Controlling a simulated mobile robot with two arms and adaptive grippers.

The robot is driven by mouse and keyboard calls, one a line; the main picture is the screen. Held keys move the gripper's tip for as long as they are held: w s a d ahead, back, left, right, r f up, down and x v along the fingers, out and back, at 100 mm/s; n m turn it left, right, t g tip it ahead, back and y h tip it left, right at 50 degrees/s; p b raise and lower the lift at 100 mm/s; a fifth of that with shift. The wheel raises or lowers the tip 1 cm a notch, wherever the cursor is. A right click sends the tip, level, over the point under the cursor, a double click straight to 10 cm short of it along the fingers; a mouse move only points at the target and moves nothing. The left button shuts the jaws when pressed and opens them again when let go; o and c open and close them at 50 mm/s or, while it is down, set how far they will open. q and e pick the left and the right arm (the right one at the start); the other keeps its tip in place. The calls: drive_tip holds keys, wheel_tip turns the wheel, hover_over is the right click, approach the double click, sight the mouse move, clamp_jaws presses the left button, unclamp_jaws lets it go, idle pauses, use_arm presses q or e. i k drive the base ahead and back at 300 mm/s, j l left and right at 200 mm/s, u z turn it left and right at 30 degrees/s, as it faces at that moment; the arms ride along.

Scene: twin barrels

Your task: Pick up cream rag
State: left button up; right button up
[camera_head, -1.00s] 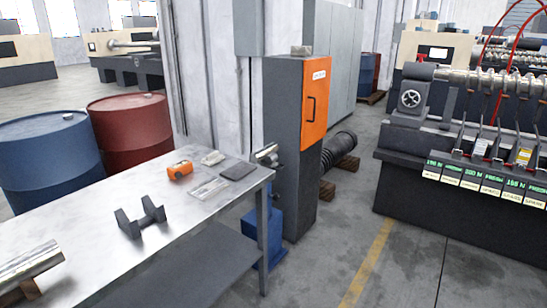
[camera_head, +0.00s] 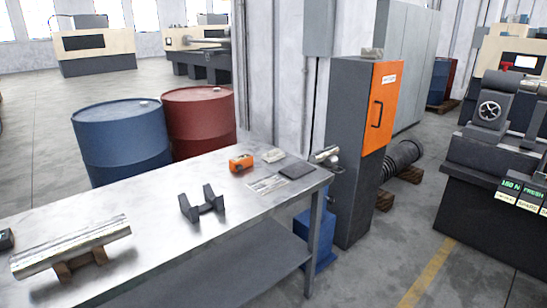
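A small cream folded cloth (camera_head: 273,155), which looks like the cream rag, lies on the metal table (camera_head: 150,236) near its far right corner. It is just behind and right of an orange device (camera_head: 241,163), and a dark grey flat pad (camera_head: 297,171) lies in front of it to the right. A greyish-beige folded item (camera_head: 370,54) lies on top of the tall cabinet; I cannot tell whether it is also a rag. Neither of my grippers is in view.
The table also holds a dark bracket (camera_head: 202,204), a metal shaft on wooden blocks (camera_head: 73,246) and a paper card (camera_head: 268,184). Blue (camera_head: 122,142) and red (camera_head: 199,122) barrels stand behind it. A cabinet with an orange door (camera_head: 378,108) stands right of it. Floor beyond the cabinet is partly open.

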sight(271, 156)
drive_tip(key=u, duration=0.7)
drive_tip(key=i+l+u, duration=0.15)
drive_tip(key=l+u, duration=0.25)
drive_tip(key=i+l+u, duration=0.1)
drive_tip(key=l+u, duration=0.55)
drive_tip(key=u, duration=0.15)
drive_tip(key=i+l, duration=0.05)
